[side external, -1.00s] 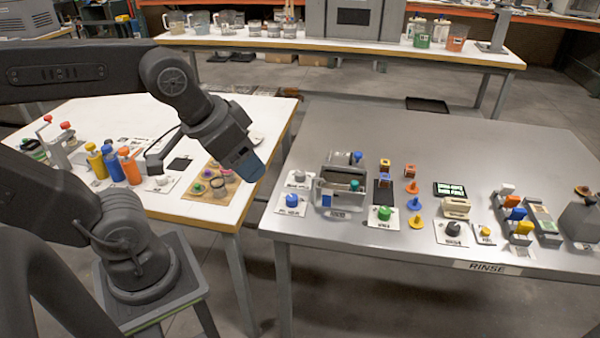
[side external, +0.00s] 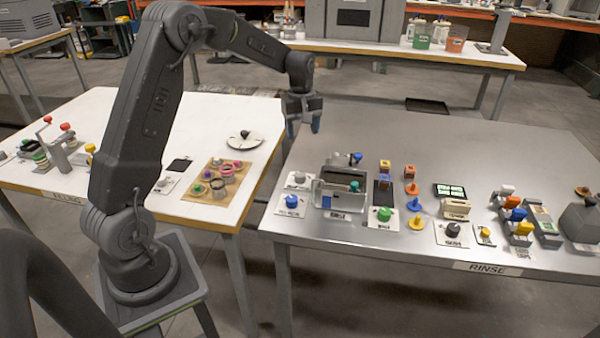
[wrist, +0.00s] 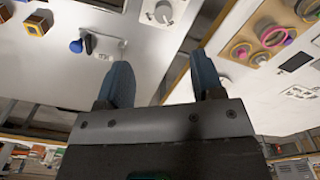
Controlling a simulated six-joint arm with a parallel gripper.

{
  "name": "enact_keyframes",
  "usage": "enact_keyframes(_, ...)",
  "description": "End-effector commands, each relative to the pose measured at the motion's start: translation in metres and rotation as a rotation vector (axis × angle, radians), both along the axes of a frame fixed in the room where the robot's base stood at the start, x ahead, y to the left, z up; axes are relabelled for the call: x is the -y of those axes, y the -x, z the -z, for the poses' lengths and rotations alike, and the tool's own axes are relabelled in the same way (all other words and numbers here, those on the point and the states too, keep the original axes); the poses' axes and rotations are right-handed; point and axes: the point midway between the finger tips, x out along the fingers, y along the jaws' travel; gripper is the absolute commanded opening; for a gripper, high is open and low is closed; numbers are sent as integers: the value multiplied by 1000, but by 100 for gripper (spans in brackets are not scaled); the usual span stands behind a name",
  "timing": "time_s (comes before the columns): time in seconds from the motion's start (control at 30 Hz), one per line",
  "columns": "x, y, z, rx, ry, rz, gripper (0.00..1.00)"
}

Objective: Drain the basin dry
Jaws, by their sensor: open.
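The basin (side external: 322,187) is a grey open box near the left front of the steel table, with a blue patch on its front. Its inside is too small to judge for water. A blue-handled fitting (side external: 356,158) sits just behind it and also shows in the wrist view (wrist: 77,46). A teal knob (side external: 354,186) is at its right side. A blue knob (side external: 292,201) and a grey knob (side external: 299,178) sit on plates to its left. My gripper (side external: 303,125) is open and empty, above the steel table's left part, behind and left of the basin.
A green knob (side external: 384,214), coloured pegs (side external: 411,188) and small blocks (side external: 385,165) stand right of the basin. The white table (side external: 150,115) is to the left, across a gap, with a ring board (side external: 232,190). The steel table's back (side external: 450,140) is clear.

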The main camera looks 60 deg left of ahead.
Motion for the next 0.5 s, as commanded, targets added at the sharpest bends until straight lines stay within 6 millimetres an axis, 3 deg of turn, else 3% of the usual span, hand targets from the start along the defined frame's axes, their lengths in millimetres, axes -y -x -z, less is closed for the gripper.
enact_keyframes(0.03,-9,-3,11,-13,7,-36,61)
enact_keyframes(0.17,-19,-7,25,-26,14,-84,61)
enact_keyframes(0.37,-21,-7,43,-31,16,-91,61)
enact_keyframes(0.5,-20,-6,69,-32,17,-90,61)
